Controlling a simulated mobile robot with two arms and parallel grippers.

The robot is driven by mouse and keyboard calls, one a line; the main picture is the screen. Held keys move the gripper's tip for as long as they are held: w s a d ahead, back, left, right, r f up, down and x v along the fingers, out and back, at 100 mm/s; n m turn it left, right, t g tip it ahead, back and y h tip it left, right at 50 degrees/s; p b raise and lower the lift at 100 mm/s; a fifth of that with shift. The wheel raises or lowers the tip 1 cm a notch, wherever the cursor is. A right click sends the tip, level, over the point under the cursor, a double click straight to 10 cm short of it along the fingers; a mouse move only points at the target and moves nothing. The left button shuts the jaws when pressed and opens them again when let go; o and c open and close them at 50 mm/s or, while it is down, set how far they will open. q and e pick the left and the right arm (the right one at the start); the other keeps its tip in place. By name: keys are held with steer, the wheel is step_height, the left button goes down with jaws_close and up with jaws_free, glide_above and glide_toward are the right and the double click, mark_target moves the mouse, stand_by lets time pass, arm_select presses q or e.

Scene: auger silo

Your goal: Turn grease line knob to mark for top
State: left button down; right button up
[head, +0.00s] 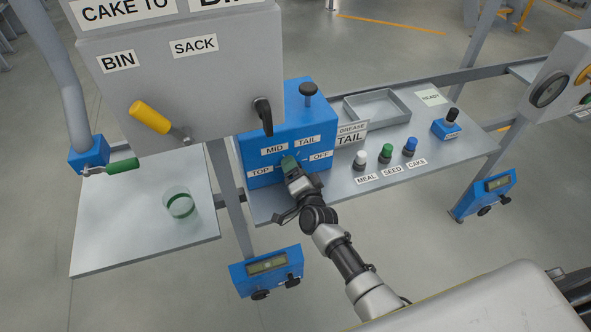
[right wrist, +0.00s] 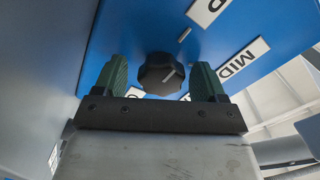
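The grease line knob is a black ribbed knob (right wrist: 161,74) with a white pointer line, on the front of a blue box (head: 258,135). The box carries the labels TOP (head: 260,171), MID (head: 274,150), TAIL (head: 306,141) and OFF (head: 320,155). My right gripper (head: 290,164) is at the box front and hides most of the knob in the head view. In the right wrist view its green fingers (right wrist: 160,80) stand open, one on each side of the knob, with a narrow gap at each. My left gripper is not in view.
A sign reading GREASE TAIL (head: 351,133) stands right of the box. Meal, seed and cake knobs (head: 385,156) and a grey tray (head: 377,107) are on the bench further right. A grey cabinet with a yellow handle (head: 150,117) overhangs the left. A glass (head: 181,204) stands on the left shelf.

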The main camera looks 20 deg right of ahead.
steer(key=s, duration=1.1)
steer(key=shift+d, duration=0.2)
steer(key=shift+w, duration=0.1)
